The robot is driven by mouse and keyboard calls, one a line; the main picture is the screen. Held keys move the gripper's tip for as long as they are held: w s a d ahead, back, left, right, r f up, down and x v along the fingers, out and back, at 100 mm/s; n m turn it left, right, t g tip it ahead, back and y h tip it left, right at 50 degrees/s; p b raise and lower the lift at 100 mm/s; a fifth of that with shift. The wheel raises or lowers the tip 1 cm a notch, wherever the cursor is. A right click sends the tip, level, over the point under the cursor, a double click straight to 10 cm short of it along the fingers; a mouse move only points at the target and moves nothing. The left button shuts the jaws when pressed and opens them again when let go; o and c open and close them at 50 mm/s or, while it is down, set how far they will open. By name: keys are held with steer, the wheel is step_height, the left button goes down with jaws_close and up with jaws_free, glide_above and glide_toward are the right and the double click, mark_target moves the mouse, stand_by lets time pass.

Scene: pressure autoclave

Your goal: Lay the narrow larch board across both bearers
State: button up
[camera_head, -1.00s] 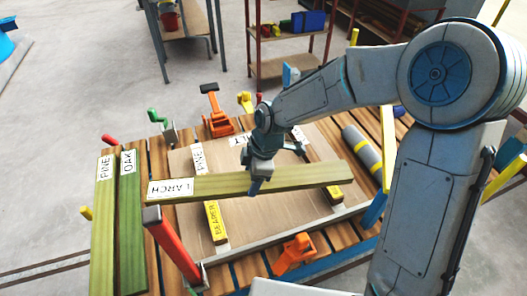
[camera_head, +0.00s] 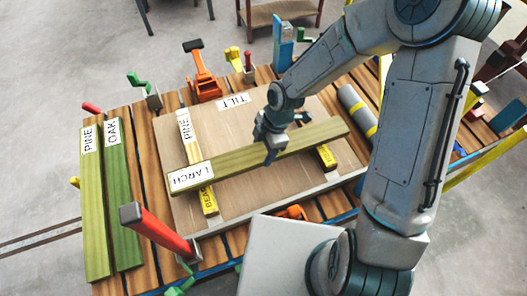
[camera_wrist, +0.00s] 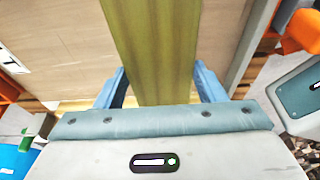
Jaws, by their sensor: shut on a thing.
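The larch board (camera_head: 235,160), olive-yellow with a white LARCH label at its left end, lies slantwise over a pale panel (camera_head: 240,200). It crosses the left bearer (camera_head: 208,198) and the right bearer (camera_head: 326,157), with a short overhang past each. I cannot tell whether it touches them. My gripper (camera_head: 272,152) is shut on the board around its middle. In the wrist view, the board (camera_wrist: 155,45) runs between my two fingers (camera_wrist: 160,88). The board hides the middle part of the left bearer.
A pine board (camera_head: 95,210) and a green oak board (camera_head: 122,200) lie at the left on the slatted table. A red post (camera_head: 155,230) rises at the front left. Orange (camera_head: 203,80) and green (camera_head: 147,90) clamps stand at the back. A grey roll (camera_head: 357,112) lies right.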

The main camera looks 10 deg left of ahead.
mark_target(264, 154)
steer(key=shift+f, duration=1.7)
steer(key=shift+f+b, duration=0.25)
steer(key=shift+b, duration=0.1)
steer(key=o, duration=1.4)
steer(key=shift+r, duration=0.1)
steer(key=shift+r, duration=0.1)
steer(key=p+v, duration=0.2)
steer(key=v, duration=1)
steer(key=shift+r, duration=0.1)
